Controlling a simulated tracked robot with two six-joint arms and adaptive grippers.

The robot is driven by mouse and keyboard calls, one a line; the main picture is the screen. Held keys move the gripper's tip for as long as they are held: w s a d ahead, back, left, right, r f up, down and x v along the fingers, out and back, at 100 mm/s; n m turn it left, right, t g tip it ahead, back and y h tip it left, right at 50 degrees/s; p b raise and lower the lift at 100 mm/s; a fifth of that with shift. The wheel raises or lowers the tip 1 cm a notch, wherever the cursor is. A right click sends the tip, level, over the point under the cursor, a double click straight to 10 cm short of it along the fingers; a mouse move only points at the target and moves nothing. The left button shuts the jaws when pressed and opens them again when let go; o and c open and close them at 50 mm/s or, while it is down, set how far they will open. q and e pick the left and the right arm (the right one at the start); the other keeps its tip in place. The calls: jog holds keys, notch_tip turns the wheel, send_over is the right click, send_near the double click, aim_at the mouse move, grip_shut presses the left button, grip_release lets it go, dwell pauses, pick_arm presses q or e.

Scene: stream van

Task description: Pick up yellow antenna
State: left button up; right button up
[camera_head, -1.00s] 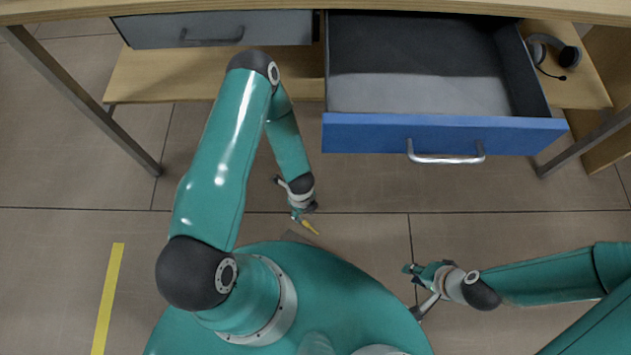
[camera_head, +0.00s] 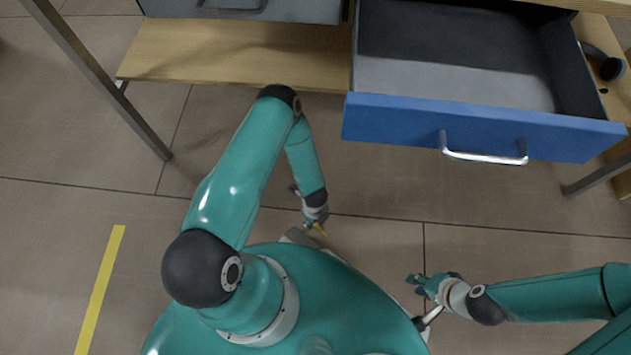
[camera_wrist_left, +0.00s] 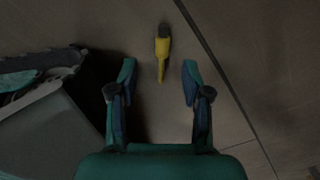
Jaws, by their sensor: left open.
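The yellow antenna (camera_wrist_left: 162,48) has a yellow body and a dark section. In the left wrist view it lies over the floor, just beyond and roughly centred between the open fingers of my left gripper (camera_wrist_left: 159,75). It does not touch either finger there.
A desk with an open blue-fronted drawer (camera_head: 395,120) stands ahead, the drawer seemingly empty. A grey drawer (camera_head: 300,10) and a wooden shelf (camera_head: 220,60) are to its left. A headset (camera_head: 611,68) lies at the right. A yellow floor strip (camera_head: 100,290) is at the left.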

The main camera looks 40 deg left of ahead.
pick_arm(q)
notch_tip(320, 180, down, 5)
jog(key=b, duration=0.3)
jog(key=shift+w+d, duration=0.1)
jog(key=shift+c, duration=0.4)
grip_shut()
